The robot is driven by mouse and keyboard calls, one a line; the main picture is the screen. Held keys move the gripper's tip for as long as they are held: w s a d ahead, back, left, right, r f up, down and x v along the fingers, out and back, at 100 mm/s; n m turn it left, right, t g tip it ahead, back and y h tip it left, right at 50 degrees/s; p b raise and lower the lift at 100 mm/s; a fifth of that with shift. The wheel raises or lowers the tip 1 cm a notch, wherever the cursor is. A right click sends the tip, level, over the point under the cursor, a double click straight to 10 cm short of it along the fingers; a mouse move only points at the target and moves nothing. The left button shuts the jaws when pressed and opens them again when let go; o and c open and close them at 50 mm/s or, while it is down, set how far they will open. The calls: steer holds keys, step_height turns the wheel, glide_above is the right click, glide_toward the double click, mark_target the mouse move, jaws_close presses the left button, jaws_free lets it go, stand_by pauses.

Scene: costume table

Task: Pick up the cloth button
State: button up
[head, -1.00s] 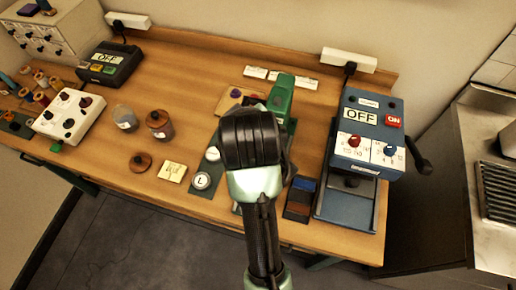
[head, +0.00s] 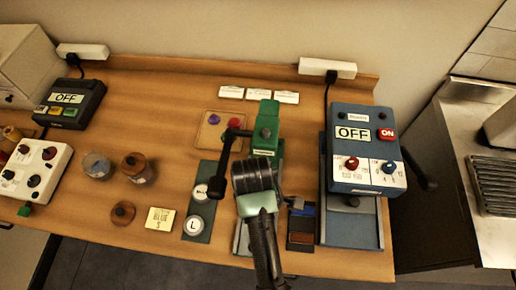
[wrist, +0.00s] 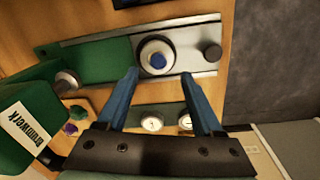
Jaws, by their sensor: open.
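In the wrist view a small round piece with a blue centre (wrist: 157,59), which looks like the cloth button, sits in a pale ring on a metal slide plate (wrist: 185,42) of the green press. My gripper (wrist: 160,73) is open, its two blue fingers apart, with the tips just below and to either side of the ring. I see no contact with the button. In the head view the green press (head: 266,132) stands mid-table, and my arm hides the button and most of my gripper.
A blue machine (head: 363,150) stands to the right. A wooden tray (head: 212,135) holds purple and red pieces. A dark knob (wrist: 212,51) rises beside the button.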

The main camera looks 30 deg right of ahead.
steer(key=shift+s+f, duration=0.1)
steer(key=shift+f, duration=0.15)
steer(key=shift+w+d+f+p, duration=0.15)
steer(key=shift+f+p, duration=0.15)
steer(key=shift+f, duration=0.85)
steer(key=shift+w+d+f+p, duration=0.1)
steer(key=shift+f+p, duration=0.2)
steer(key=shift+f, duration=0.85)
jaws_close()
